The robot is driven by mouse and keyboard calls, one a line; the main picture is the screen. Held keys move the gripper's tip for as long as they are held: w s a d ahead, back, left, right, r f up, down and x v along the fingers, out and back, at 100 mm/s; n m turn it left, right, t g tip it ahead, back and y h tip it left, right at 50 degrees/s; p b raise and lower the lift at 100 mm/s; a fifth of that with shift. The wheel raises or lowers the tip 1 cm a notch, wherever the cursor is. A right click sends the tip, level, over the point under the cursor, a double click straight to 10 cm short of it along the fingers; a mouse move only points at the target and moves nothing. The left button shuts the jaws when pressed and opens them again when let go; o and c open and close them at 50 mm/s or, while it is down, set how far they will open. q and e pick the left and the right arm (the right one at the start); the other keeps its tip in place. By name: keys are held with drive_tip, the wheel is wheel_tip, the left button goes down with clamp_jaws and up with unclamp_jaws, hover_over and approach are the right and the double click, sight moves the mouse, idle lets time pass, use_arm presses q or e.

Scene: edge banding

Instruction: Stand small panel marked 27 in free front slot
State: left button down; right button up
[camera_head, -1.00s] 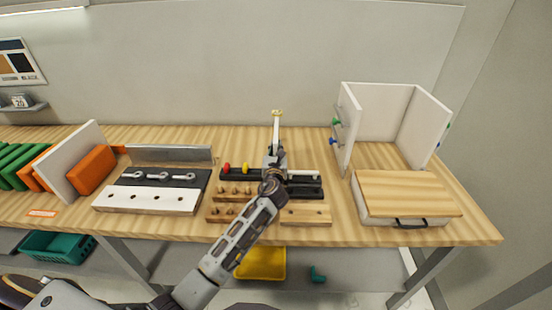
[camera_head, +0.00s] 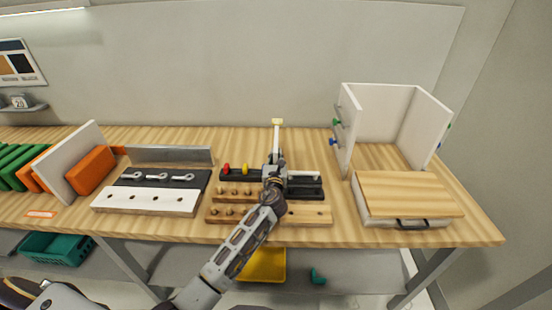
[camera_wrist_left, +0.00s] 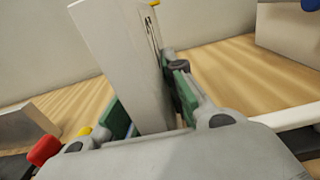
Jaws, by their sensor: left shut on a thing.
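My left gripper (camera_head: 275,178) is shut on a thin pale panel (camera_head: 277,139), held upright with a yellowish top end, above the racks in mid-table. In the left wrist view the panel (camera_wrist_left: 118,52) stands slightly tilted in the picture between green finger pads, with a dark mark near one edge. The number is too small to read. Its lower end is hidden by my gripper. A front wooden rack (camera_head: 308,214) and a black rack (camera_head: 305,191) lie around and below my gripper; my arm hides part of them, and I cannot make out the free slot. My right gripper is not in view.
Red (camera_head: 227,168) and yellow (camera_head: 245,168) knobs stand left of my gripper. A white open cabinet (camera_head: 383,112) and a wood-topped drawer box (camera_head: 408,193) stand right. A tool holder (camera_head: 145,200) and an orange panel (camera_head: 92,170) are left. Bare table shows behind the racks.

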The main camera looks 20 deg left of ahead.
use_arm(q)
drive_tip(key=c, duration=1.5)
unclamp_jaws()
drive_tip(key=shift+o, duration=0.2)
drive_tip(key=shift+s, duration=0.1)
drive_tip(key=v, duration=1.2)
drive_tip(key=shift+r, duration=0.1)
